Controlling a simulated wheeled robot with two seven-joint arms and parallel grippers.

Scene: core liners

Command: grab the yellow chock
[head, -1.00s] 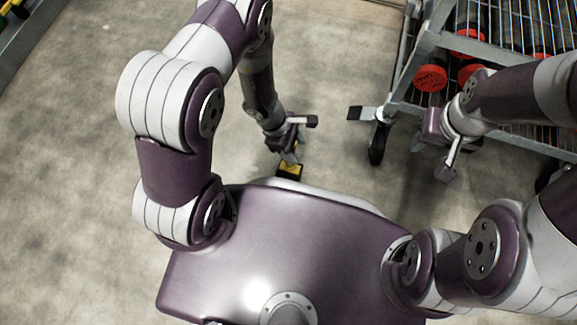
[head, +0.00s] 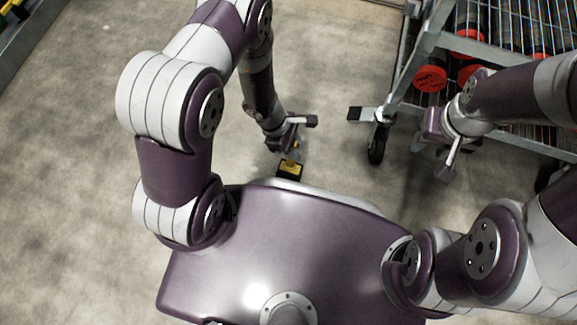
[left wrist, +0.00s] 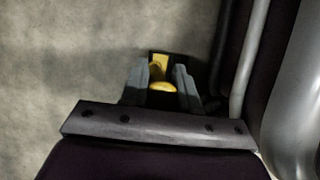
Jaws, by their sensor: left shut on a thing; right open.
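The yellow chock (head: 290,170), yellow with black parts, is low in front of my base in the head view. My left gripper (head: 291,156) is shut on it from above. In the left wrist view the chock (left wrist: 162,72) shows between the two grey fingers of my left gripper (left wrist: 161,80), and part of it is hidden by them. I cannot tell whether the chock touches the floor. My right gripper (head: 433,158) is open and empty beside the rack at the right.
A wheeled metal rack (head: 425,50) with dark tubes and red end caps (head: 430,79) stands at the right. Its caster (head: 377,143) is on the floor right of my left gripper. The concrete floor (head: 330,70) between my left arm and the rack is clear.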

